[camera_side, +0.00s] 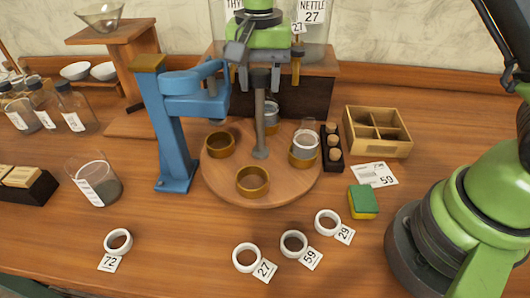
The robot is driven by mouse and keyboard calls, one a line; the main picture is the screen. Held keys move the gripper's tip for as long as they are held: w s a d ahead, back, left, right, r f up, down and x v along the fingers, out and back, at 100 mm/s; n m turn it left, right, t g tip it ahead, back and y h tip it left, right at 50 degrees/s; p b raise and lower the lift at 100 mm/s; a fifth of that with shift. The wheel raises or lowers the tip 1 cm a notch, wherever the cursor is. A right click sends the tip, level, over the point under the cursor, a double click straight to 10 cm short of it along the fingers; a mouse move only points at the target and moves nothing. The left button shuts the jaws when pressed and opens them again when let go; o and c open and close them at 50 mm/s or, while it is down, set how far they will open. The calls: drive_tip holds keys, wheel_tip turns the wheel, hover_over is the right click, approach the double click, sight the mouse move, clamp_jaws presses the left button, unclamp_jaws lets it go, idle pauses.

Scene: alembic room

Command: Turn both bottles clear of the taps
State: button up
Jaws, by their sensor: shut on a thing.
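A round wooden turntable (219,184) with an upright grey post (261,125) stands mid-table. My gripper (260,82) points down and is shut on the top of the post. The turntable carries several brass cups. One clear bottle (307,132) stands upright in the right cup (304,159). Another bottle (271,117) stands at the back, partly hidden by the post. The left cup (220,145) and front cup (252,182) are empty. A brass tap (296,72) shows behind my gripper to the right; any other tap is hidden by my gripper.
A blue stand (170,130) reaches over the turntable's left side. A dark rack (331,158) and wooden tray (378,132) stand close at right, with a sponge (363,202) nearer. White rings (294,243) with number tags lie in front. A beaker (97,183) stands left.

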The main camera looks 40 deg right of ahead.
drive_tip(key=shift+w+d+r, duration=0.1)
drive_tip(key=shift+w+r, duration=0.05)
drive_tip(key=shift+w, duration=0.05)
